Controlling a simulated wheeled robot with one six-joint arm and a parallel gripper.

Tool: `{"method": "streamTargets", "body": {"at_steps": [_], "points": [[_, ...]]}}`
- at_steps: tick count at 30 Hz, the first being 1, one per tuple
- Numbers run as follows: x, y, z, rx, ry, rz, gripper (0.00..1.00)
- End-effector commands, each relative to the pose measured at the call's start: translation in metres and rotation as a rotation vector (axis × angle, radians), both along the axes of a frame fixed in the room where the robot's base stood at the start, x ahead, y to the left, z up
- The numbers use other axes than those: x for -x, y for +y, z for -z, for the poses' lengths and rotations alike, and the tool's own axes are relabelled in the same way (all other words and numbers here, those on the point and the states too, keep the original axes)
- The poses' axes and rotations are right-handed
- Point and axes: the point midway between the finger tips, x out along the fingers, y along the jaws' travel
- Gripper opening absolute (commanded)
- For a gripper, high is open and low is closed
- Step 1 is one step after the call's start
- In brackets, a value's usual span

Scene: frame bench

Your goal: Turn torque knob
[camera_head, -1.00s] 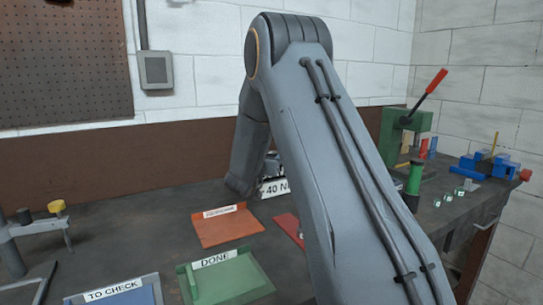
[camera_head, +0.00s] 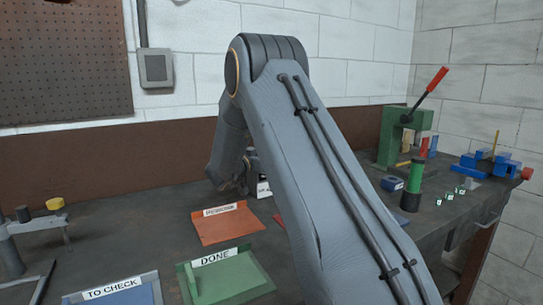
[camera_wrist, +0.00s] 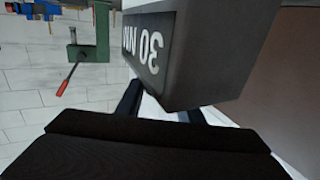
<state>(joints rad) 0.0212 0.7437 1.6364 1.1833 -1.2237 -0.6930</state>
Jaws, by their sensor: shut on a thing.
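A dark box with a white-lettered "30 NM" label (camera_wrist: 150,42), upside down in the wrist view, fills the upper middle of that view. In the head view, only a bit of a white label (camera_head: 263,190) shows beside my wrist. My gripper (camera_wrist: 160,106) reaches in under the box, with its two dark fingers apart. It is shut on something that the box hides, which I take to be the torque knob. The knob itself and the fingertips' contact are hidden in both views.
An orange tray (camera_head: 232,231), a green DONE tray (camera_head: 248,273) and a blue TO CHECK tray (camera_head: 140,296) lie in front. A green press (camera_head: 388,139), a green cylinder (camera_head: 414,178) and a blue vise (camera_head: 490,165) stand at the right.

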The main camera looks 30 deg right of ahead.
Motion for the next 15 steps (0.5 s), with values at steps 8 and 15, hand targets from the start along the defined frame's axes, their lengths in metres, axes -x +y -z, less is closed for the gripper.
{"method": "streamTargets", "body": {"at_steps": [8, 15], "points": [[-0.0039, 0.0016, 0.0043, -0.001, -0.004, 0.264, 0.11], [-0.0048, 0.0008, 0.0057, -0.002, -0.003, 0.48, 0.11]]}}
